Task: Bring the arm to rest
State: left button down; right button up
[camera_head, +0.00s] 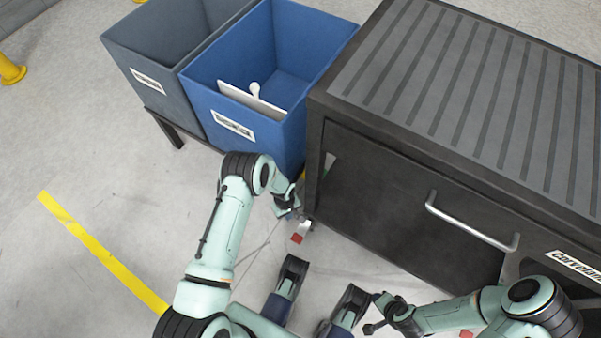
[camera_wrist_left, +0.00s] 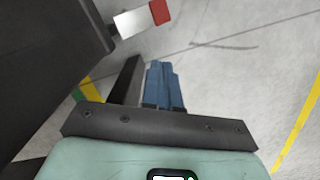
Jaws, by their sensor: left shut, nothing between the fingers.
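My left arm reaches forward in the head view. Its gripper (camera_head: 291,213) points down between the blue bin and the dark cabinet, low beside the cabinet's near left corner. In the left wrist view the fingers (camera_wrist_left: 158,75) are together with nothing held, above the grey floor. My right gripper (camera_head: 374,314) is at the lower right of the head view, in front of the cabinet. It is small and partly turned away, so its jaws are unclear.
The dark cabinet (camera_head: 375,195) has a ribbed top and a metal handle (camera_head: 470,225). A blue bin (camera_head: 235,105) holding a white piece (camera_head: 252,98) stands left of it, next to a grey bin (camera_head: 135,55). Open floor with a yellow line (camera_head: 100,250) lies left.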

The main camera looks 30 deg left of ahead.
pick_arm(q)
jog(key=s+d+r+m+t+h, duration=0.1)
jog(key=s+d+r+m, duration=0.15)
jog(key=s+r, duration=0.4)
jog(key=s+d+r+m+t, duration=0.2)
jog(key=s+r+m, duration=0.2)
jog(key=s, duration=0.6)
jog(key=s+d+r+g+p, duration=0.1)
jog(key=s+d+r+p, duration=0.1)
jog(key=r+p, duration=0.9)
jog(key=s+d+r+g+h+p, duration=0.1)
jog(key=s+d+r+g+p, duration=0.1)
jog(key=r+p, duration=0.9)
jog(key=shift+s+d+r+m+h, duration=0.15)
jog(key=shift+s+d+m+h, duration=0.2)
jog(key=shift+s+d, duration=0.65)
pick_arm(e)
jog(key=s+a+r+g, duration=0.1)
jog(key=s+a+r, duration=0.1)
jog(key=r, duration=0.6)
jog(key=s+a+r+g+y, duration=0.1)
jog(key=s+a+r, duration=0.1)
jog(key=r, duration=0.6)
jog(key=s+a+r+n+g, duration=0.1)
jog(key=s+a+r, duration=0.1)
jog(key=r, duration=0.6)
jog(key=shift+s+y, duration=0.3)
jog(key=shift+s, duration=0.35)
